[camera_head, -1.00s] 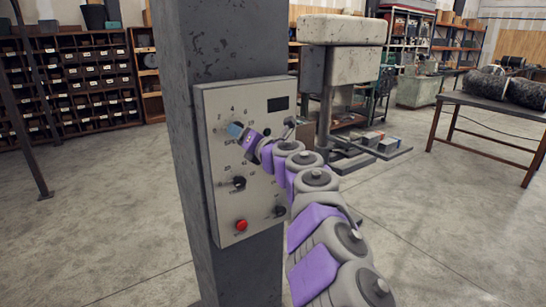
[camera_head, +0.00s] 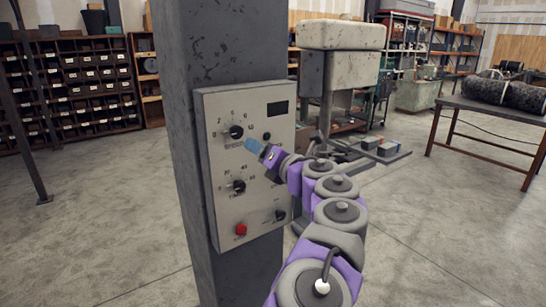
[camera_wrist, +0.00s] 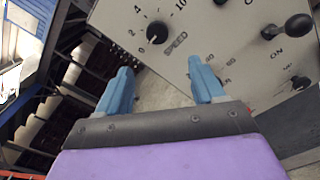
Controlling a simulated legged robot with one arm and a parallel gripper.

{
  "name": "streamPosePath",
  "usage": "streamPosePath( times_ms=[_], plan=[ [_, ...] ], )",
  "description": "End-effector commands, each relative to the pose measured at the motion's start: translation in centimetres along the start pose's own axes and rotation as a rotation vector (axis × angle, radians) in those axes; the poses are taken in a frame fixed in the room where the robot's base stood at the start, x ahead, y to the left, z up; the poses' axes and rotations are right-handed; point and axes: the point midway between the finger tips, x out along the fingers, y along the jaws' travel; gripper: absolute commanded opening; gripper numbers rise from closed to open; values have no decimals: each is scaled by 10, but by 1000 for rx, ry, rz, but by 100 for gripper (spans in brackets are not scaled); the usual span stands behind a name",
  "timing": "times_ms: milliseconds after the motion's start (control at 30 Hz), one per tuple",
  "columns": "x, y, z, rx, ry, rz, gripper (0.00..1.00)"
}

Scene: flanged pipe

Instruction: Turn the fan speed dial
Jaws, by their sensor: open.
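The control panel (camera_head: 222,205) is a pale box on a dark grey column. Its upper black dial (camera_head: 236,131) has numbers around it and the word SPEED beneath; it also shows in the wrist view (camera_wrist: 157,32), near 0 at its lower left. A second black dial (camera_head: 239,186) sits below it. My gripper (camera_head: 253,144) has blue fingertips and is in front of the panel, just right of and below the speed dial. In the wrist view, my gripper (camera_wrist: 160,85) is open and empty, with the speed dial beyond the fingertips and apart from them.
The panel also carries a red button (camera_head: 241,229), a lower-right black knob (camera_head: 280,214) and a dark display (camera_head: 278,107). A lever with a black ball (camera_wrist: 298,27) sticks out at the wrist view's right. A drill press (camera_head: 340,60) stands behind the column.

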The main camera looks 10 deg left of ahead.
Motion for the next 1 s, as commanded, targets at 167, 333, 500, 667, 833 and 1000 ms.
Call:
streamPosePath(
  times_ms=[167,333,500,667,833,1000],
  plan=[
    [-21,1,2,-4,-4,-2,68],
    [-34,1,1,-2,-2,0,68],
    [-41,0,1,-1,-3,-1,68],
    [-42,0,1,-1,-3,-1,68],
    [-42,0,1,-1,-3,-1,68],
    [-52,-4,26,50,-75,-20,68]
  ],
)
